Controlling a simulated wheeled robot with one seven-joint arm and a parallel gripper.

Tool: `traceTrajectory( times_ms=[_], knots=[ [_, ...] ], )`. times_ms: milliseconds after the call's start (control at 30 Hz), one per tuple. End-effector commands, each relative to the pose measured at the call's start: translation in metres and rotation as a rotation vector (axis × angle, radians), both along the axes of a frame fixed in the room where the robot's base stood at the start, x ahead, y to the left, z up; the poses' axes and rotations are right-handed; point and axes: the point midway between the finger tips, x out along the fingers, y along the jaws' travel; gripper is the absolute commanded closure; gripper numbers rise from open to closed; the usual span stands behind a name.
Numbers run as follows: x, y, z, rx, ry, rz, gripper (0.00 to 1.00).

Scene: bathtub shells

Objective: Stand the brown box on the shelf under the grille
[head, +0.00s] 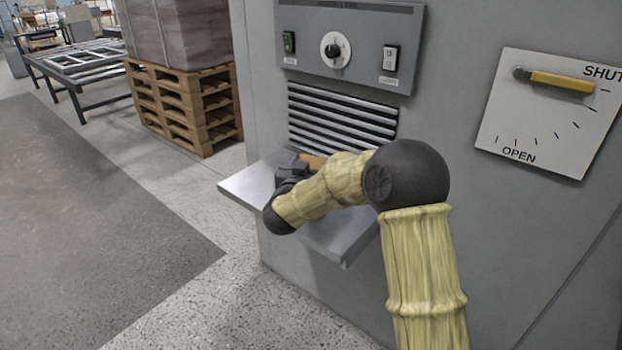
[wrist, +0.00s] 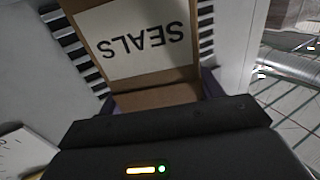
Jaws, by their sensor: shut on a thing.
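The brown box (wrist: 157,97) fills the upper middle of the wrist view, with a white label reading SEALS upside down. My gripper (wrist: 160,110) is shut on it. In the head view a small part of the brown box (head: 312,161) shows behind my gripper (head: 296,164), over the metal shelf (head: 245,187). The grille (head: 340,118) is on the grey panel just above and behind; its slats also show on both sides of the box in the wrist view (wrist: 72,45). My arm hides most of the box, and whether it touches the shelf cannot be seen.
Above the grille is a control panel (head: 350,45) with a green switch, a knob and a second switch. A yellow-handled lever on a SHUT/OPEN plate (head: 548,125) is at right. Stacked pallets (head: 185,105) stand at left. The shelf's left part is bare.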

Motion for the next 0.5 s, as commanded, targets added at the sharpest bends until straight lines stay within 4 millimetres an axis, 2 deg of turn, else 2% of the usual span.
traceTrajectory(
  times_ms=[167, 400, 500],
  knots=[
    [0.0, 0.0, 0.0, 0.0, -0.002, -0.001, 0.66],
    [0.0, -0.001, -0.03, 0.001, 0.001, -0.002, 0.66],
    [0.001, -0.002, -0.037, 0.002, -0.001, -0.004, 0.66]
  ],
)
